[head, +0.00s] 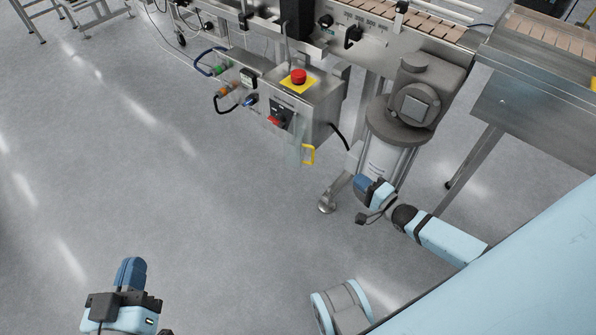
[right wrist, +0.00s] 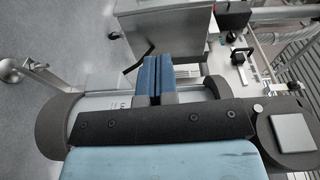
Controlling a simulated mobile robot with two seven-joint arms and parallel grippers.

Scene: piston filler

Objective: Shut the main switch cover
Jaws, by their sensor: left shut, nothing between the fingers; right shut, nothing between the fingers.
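The main switch (head: 274,120), a red knob on a dark plate, sits on the front of the steel control box (head: 318,112). The main switch cover (head: 296,150) looks like a faint clear panel with a yellow handle (head: 309,154); it stands out from the box front, swung open, and the switch is exposed. My right gripper (head: 363,184) is shut and empty, to the right of and below the yellow handle in the head view, apart from it. Its blue fingers show together in the right wrist view (right wrist: 158,78). My left gripper (head: 131,272) is shut and empty over bare floor, far from the box.
A red emergency button on a yellow plate (head: 298,78) tops the box. A large grey motor (head: 413,105) on a cylinder stands close beside my right gripper. Cables and connectors (head: 228,85) are left of the box. The conveyor runs behind. Floor in front of the box is clear.

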